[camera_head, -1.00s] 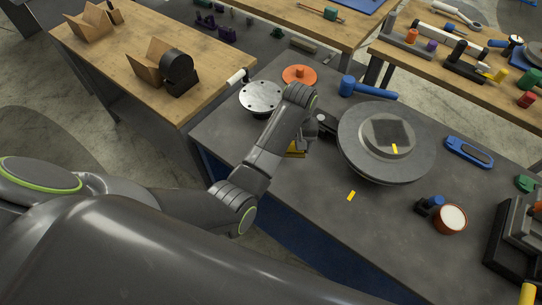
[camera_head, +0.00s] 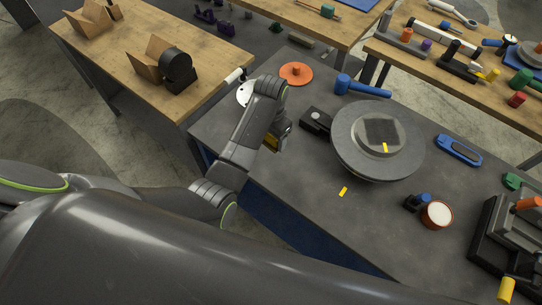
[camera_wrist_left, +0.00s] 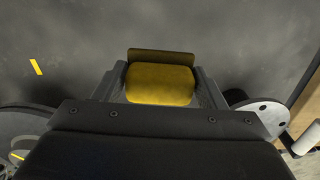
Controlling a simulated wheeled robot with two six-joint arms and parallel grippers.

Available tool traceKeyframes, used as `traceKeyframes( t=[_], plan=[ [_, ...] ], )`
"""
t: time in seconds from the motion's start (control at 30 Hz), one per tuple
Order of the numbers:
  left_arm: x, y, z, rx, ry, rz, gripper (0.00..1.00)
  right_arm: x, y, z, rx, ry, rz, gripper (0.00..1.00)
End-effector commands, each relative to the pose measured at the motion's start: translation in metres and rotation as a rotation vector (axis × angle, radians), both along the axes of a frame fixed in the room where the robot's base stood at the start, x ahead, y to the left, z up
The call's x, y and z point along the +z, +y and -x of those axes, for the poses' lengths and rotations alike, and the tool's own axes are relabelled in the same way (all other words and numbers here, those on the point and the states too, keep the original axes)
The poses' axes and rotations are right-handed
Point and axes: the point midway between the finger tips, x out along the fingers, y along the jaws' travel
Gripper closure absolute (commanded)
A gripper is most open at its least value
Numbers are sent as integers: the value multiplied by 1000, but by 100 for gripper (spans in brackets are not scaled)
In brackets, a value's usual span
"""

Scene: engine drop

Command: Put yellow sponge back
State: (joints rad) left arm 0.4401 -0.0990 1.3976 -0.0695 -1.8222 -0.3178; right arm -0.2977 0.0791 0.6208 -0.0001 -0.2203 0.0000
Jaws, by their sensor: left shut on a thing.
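My left gripper (camera_head: 278,137) is over the left part of the grey table (camera_head: 300,190). In the left wrist view its fingers (camera_wrist_left: 160,92) are shut on the yellow sponge (camera_wrist_left: 160,82), which sits between them. In the head view only a small yellow part of the sponge (camera_head: 271,143) shows; the wrist hides the rest. Whether the sponge touches the table cannot be told. My right gripper is not in view.
A round grey turntable-like disc (camera_head: 345,150) stands right of my left gripper, with a black block (camera_head: 316,120) beside it. A small yellow strip (camera_head: 343,191) lies in front. A silver disc (camera_head: 243,94), orange disc (camera_head: 296,73) and blue hammer (camera_head: 362,88) are behind. Bare tabletop lies in front.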

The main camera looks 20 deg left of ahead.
Motion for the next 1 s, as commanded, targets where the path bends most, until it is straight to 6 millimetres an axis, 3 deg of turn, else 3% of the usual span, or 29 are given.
traceKeyframes(
  t=[0.2, 0.6, 0.7, 1.0],
  plan=[
    [-38, 1, 1, 1, 6, -2, 54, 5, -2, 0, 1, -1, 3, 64],
    [-81, 1, 1, 2, 5, -1, 54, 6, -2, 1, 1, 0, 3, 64],
    [-84, 0, 1, 2, 4, -1, 54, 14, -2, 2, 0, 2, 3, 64],
    [-91, 0, 1, 2, 0, 0, 54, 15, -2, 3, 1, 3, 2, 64]
  ],
)
